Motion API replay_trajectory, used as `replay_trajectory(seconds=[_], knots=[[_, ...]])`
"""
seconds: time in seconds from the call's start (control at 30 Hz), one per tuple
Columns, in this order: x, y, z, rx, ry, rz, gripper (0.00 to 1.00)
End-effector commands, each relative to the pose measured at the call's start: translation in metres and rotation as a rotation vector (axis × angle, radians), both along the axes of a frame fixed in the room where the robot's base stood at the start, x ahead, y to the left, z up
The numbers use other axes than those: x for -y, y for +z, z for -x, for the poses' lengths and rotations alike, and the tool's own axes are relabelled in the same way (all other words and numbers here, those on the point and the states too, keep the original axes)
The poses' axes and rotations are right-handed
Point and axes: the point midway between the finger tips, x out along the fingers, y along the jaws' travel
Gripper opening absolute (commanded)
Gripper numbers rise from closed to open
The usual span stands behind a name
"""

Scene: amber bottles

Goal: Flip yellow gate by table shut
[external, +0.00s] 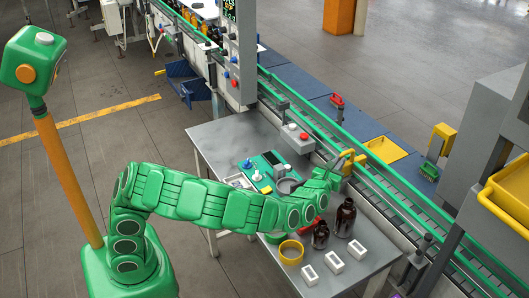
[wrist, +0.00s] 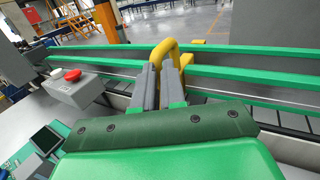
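The yellow gate (external: 347,168) is at the conveyor's near rail, beside the grey table (external: 232,134). In the wrist view it shows as a bent yellow bar (wrist: 166,48) rising just beyond my fingertips. My gripper (external: 343,160) is at the gate, with its two grey fingers (wrist: 160,84) close together and pointing at the bar. One leg of the bar seems to lie between or just behind the fingers. The fingers hide its lower part, so I cannot tell whether they grip it.
A grey box with a red button (external: 296,138) stands left of my gripper. The green-railed conveyor (external: 395,192) runs along the table's far side.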

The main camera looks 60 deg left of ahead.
Motion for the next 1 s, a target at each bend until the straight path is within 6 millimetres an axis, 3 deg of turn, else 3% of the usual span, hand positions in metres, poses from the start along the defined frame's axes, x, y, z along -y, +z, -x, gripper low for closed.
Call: replay_trajectory(seconds=[0.47,1.0], knots=[[-0.005,0.002,0.0,0.003,0.007,-0.004,0.0],[0.03,0.0,0.053,0.0,-0.003,-0.001,0.0]])
